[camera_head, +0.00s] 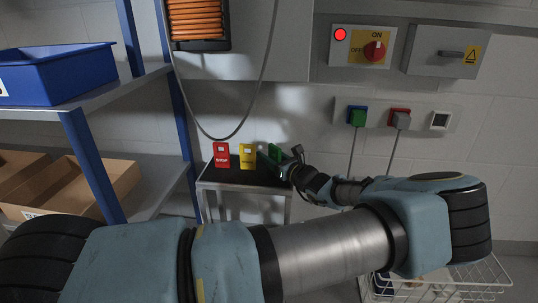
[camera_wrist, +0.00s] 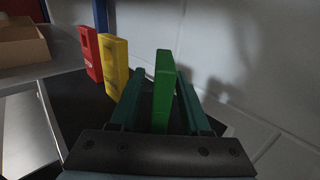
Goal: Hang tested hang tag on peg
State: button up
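A green hang tag (camera_head: 274,152) stands upright on a small black-topped table (camera_head: 215,179), at the right of a red tag (camera_head: 222,155) and a yellow tag (camera_head: 247,156). My gripper (camera_head: 283,160) reaches it from the right. In the wrist view the green tag (camera_wrist: 162,88) stands edge-on between the two dark green fingers of my gripper (camera_wrist: 161,76). A gap shows on each side of it, so the fingers look open around it. Its lettering cannot be read. I cannot make out a peg in either view.
The yellow tag (camera_wrist: 114,66) and red tag (camera_wrist: 89,48) stand close to the left. The white wall (camera_head: 340,140) is close behind. A blue-framed shelf (camera_head: 90,165) stands at left. A cable (camera_head: 262,85) hangs above the table. A wire basket (camera_head: 440,283) is at lower right.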

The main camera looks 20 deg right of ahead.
jog(key=shift+r, duration=0.15)
jog(key=p+v, duration=0.1)
jog(key=v, duration=1.1)
jog(key=shift+p, duration=0.3)
